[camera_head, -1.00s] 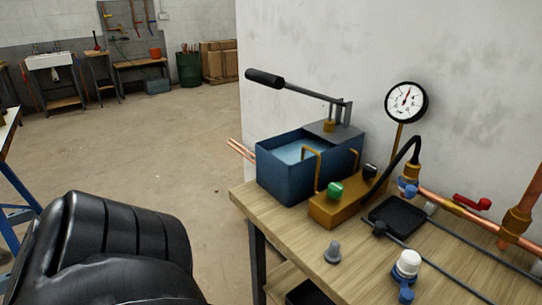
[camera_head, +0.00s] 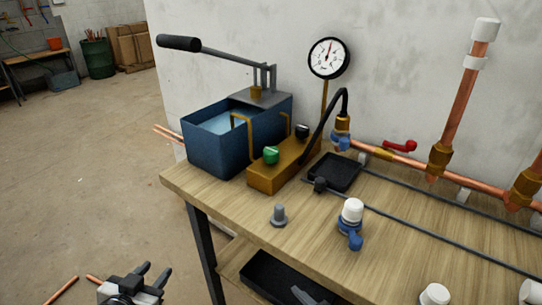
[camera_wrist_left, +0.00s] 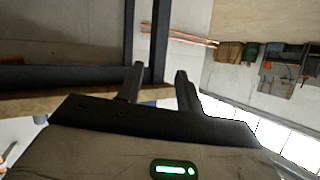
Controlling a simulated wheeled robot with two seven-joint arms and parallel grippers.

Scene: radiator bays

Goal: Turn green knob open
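The green knob (camera_head: 271,155) sits on top of the brass block (camera_head: 284,170) in front of the blue water tank (camera_head: 215,155) of the test pump. A similar black knob (camera_head: 302,131) stands farther back on the block. My left gripper (camera_head: 153,273) is low at the bottom left of the head view, left of the bench and well below the green knob. Its two fingers are apart with nothing between them. They also show apart in the left wrist view (camera_wrist_left: 160,78), where the knob is not seen. I cannot make out my right gripper.
The wooden bench (camera_head: 255,220) has a front edge and dark leg between my left gripper and the pump. The pump lever (camera_head: 180,43) reaches left above the tank. A gauge (camera_head: 329,58), black hose and copper pipes stand right. Open floor lies left.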

